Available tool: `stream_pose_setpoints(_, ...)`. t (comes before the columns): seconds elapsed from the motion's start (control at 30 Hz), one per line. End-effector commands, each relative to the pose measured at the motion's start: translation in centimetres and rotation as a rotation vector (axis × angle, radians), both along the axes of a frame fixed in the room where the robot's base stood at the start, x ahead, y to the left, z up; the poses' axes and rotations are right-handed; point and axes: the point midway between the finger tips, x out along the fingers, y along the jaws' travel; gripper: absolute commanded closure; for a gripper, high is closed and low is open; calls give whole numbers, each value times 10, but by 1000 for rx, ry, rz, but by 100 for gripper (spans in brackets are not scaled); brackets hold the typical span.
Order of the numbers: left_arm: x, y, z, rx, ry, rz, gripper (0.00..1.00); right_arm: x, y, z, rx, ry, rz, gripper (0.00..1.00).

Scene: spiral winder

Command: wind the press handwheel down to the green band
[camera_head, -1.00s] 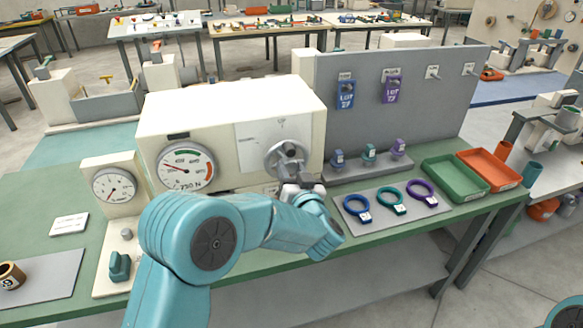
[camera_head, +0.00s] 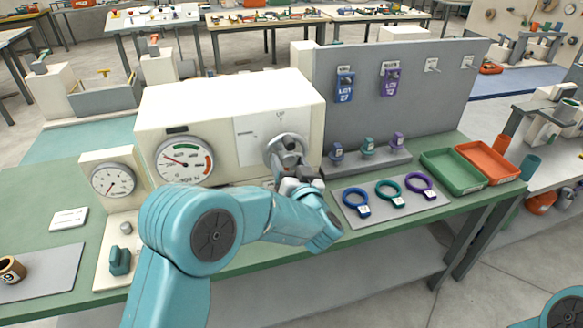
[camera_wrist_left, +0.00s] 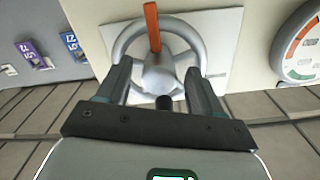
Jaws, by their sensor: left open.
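The press (camera_head: 220,105) is a cream box with a grey handwheel (camera_head: 270,150) on its front right. In the left wrist view the handwheel (camera_wrist_left: 122,47) has an orange bar (camera_wrist_left: 152,27) above its round hub (camera_wrist_left: 158,74). My left gripper (camera_head: 286,172) is open at the wheel. In the wrist view, my left gripper (camera_wrist_left: 160,78) has a finger on each side of the hub, with a black knob (camera_wrist_left: 163,102) between them; contact is unclear. The press dial (camera_head: 183,160) has a green band at the top and red at right. Its needle points left and slightly up, left of the green.
A smaller dial (camera_head: 113,180) stands left of the press. Right of it are a grey panel with tags (camera_head: 345,86), a mat with blue, teal and purple rings (camera_head: 388,192), and green (camera_head: 452,172) and orange (camera_head: 490,160) trays. The front bench edge lies below my arm.

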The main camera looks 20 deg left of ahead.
Motion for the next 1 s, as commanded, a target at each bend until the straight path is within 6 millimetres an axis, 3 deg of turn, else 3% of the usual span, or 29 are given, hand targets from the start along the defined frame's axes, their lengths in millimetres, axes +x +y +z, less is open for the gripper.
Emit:
stream_pose_setpoints(0.17, -14, -11, -2, 0, 0, -3, 34, 0, 0, -7, 0, 0, 0, 57)
stream_pose_setpoints(0.5, -86, -60, -3, 0, 0, -6, 34, 0, 0, -30, 0, 0, 0, 57)
stream_pose_setpoints(0.7, -120, -82, -2, 0, 0, -4, 34, 0, 0, -37, 0, 0, 0, 57)
stream_pose_setpoints(1.0, -136, -91, 0, 0, 1, 0, 34, 0, 0, -39, 0, 0, 0, 57)
